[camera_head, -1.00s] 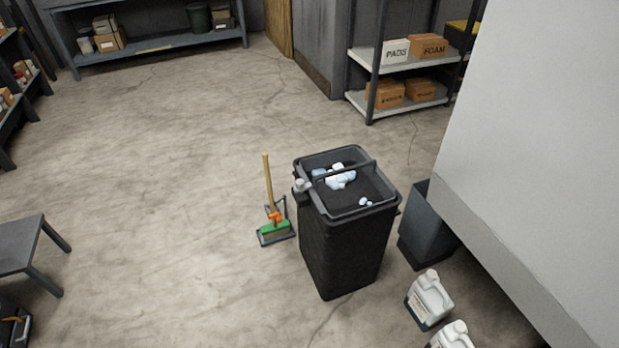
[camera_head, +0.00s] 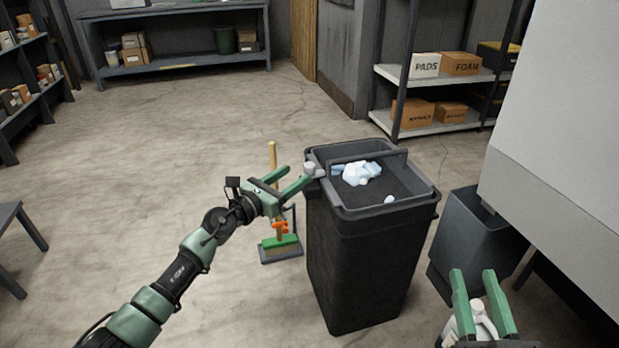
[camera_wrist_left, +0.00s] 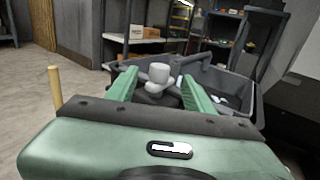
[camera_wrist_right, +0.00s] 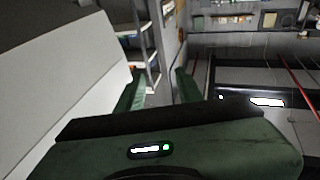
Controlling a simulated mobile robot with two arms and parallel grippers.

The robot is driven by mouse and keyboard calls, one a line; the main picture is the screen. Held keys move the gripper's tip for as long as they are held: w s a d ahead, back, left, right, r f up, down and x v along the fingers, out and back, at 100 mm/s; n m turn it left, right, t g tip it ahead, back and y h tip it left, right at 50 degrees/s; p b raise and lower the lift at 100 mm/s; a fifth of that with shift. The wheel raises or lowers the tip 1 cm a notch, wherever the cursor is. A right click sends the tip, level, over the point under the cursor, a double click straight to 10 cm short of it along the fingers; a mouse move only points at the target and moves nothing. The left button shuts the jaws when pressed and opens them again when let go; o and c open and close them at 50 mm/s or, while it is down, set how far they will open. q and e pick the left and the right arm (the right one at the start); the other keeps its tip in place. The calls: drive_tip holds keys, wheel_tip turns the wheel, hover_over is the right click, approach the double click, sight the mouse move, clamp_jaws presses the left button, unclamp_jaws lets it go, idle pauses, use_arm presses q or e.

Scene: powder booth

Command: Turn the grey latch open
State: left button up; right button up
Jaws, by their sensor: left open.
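The grey latch (camera_head: 311,169) is a pale knob at the left rim of the black bin (camera_head: 355,260). It also shows in the left wrist view (camera_wrist_left: 158,75), between the two green fingers, with its lower part hard to make out. A dark bar (camera_head: 370,159) crosses the bin's top. My left gripper (camera_head: 299,174) is open, with its fingers reaching to the latch from the left; I cannot tell if they touch it. My right gripper (camera_head: 474,275) is open and empty at the lower right, in front of the bin and to its right.
White and pale blue lumps (camera_head: 360,173) lie inside the bin's top. A broom with a green head (camera_head: 280,243) stands left of the bin. A grey open bin (camera_head: 478,235) stands right, beside a large pale panel (camera_head: 575,120). The floor to the left is mostly clear.

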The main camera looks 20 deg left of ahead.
sight(305, 169)
use_arm(q)
drive_tip(key=b+x, duration=0.1)
drive_tip(key=x, duration=0.2)
drive_tip(key=shift+w+d+f, duration=0.1)
drive_tip(key=shift+w+d, duration=0.15)
drive_tip(key=shift+w, duration=0.1)
drive_tip(key=b+x, duration=0.1)
drive_tip(key=x, duration=0.2)
drive_tip(key=shift+a, duration=0.1)
drive_tip(key=shift+w, duration=0.3)
use_arm(e)
drive_tip(key=s+r+t+y, duration=0.2)
drive_tip(key=s+r+t, duration=0.3)
drive_tip(key=r, duration=0.4)
drive_tip(key=shift+s+r+t, duration=0.15)
drive_tip(key=shift+r+t, duration=0.2)
drive_tip(key=shift+t, duration=0.35)
use_arm(q)
clamp_jaws()
